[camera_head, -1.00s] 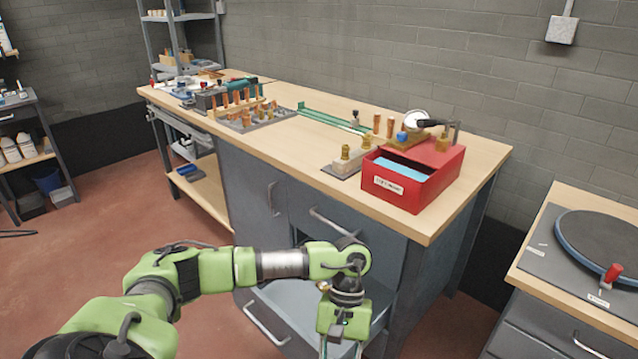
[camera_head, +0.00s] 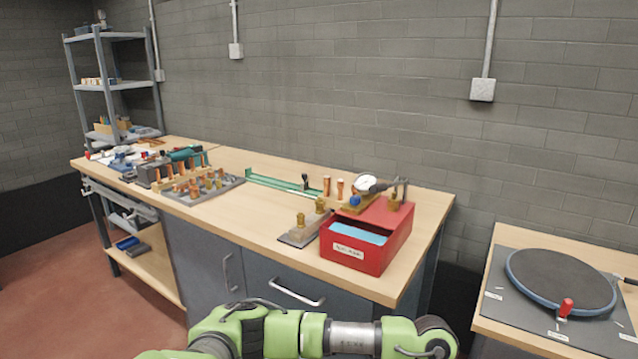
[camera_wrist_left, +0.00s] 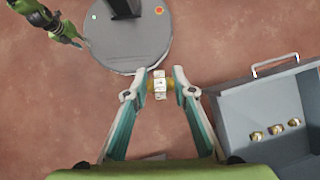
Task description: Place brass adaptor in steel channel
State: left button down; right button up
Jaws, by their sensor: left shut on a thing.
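In the left wrist view my left gripper (camera_wrist_left: 160,84) is shut on a brass adaptor (camera_wrist_left: 152,87), a small brass piece with a pale, silvery middle, held crosswise between the fingertips above the floor. In the head view only my left arm shows at the bottom; its gripper is out of frame. On the bench, a pale grey block (camera_head: 304,229) on a dark plate carries brass fittings (camera_head: 300,220). I cannot tell whether this is the steel channel. At the wrist view's top left, part of my right arm shows; its gripper (camera_wrist_left: 76,42) is too small to read.
An open grey drawer (camera_wrist_left: 240,120) right of the gripper holds three brass pieces (camera_wrist_left: 275,129). A red box (camera_head: 375,250) stands at the bench's front right. Behind are a green rail (camera_head: 270,182) and a dial gauge (camera_head: 366,183). A round turntable (camera_head: 560,275) stands right.

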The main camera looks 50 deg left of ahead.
aim_at(282, 182)
jog(key=j+z, duration=0.1)
jog(key=j, duration=0.4)
jog(key=k+j+z, duration=0.15)
jog(key=j, duration=0.3)
jog(key=k+j+z, duration=0.1)
jog(key=j, duration=0.35)
jog(key=k+j+z, duration=0.1)
jog(key=j, duration=0.35)
jog(key=k+j+z, duration=0.15)
jog(key=j, duration=0.3)
